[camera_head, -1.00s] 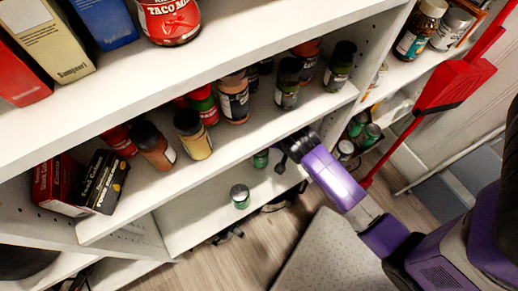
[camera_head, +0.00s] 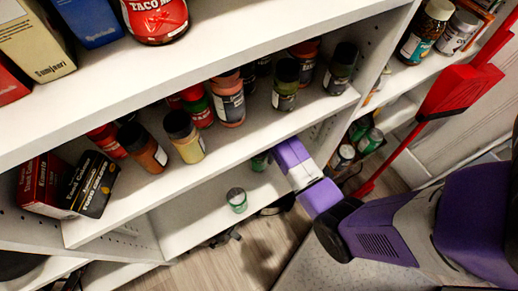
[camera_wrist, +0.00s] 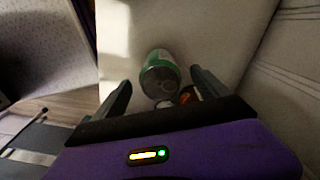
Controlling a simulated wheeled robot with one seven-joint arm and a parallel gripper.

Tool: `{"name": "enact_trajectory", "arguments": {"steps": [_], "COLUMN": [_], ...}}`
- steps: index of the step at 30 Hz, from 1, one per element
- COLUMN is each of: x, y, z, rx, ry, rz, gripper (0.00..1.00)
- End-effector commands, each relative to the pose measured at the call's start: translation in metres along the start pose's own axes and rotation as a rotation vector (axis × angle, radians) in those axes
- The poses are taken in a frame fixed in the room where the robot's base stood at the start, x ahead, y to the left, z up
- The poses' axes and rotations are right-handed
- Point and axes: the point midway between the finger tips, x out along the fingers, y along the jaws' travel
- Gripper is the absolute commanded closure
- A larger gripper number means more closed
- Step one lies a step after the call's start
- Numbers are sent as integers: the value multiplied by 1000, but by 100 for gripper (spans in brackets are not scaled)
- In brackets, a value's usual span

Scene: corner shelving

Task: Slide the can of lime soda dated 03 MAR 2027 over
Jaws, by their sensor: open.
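Two green cans with silver tops stand on the lower white shelf in the head view. One can (camera_head: 237,200) stands nearer the front edge. The other can (camera_head: 260,161) is partly hidden by the shelf above and lies close to my arm's end. In the wrist view a green can (camera_wrist: 160,72) stands just beyond and between my open fingers, with a gap on both sides. My gripper (camera_wrist: 160,92) is empty; in the head view its fingers are hidden under the upper shelf. No date is readable on either can.
A small orange-red thing (camera_wrist: 187,95) shows beside the can, partly hidden by my gripper. A shelf wall (camera_wrist: 285,75) rises on the right there. Jars and bottles crowd the shelf above (camera_head: 270,135). A red broom-like object (camera_head: 455,90) leans at the right.

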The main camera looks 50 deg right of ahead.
Motion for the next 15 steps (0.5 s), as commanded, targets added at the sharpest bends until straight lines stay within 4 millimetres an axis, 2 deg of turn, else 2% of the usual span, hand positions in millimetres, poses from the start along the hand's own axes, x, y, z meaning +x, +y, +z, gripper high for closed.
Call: {"name": "enact_trajectory", "arguments": {"steps": [8, 15], "x": [9, 44], "y": [0, 1], "z": [0, 0], "rx": [-1, -2], "ry": [1, 0], "rz": [-1, 1], "gripper": [15, 15]}}
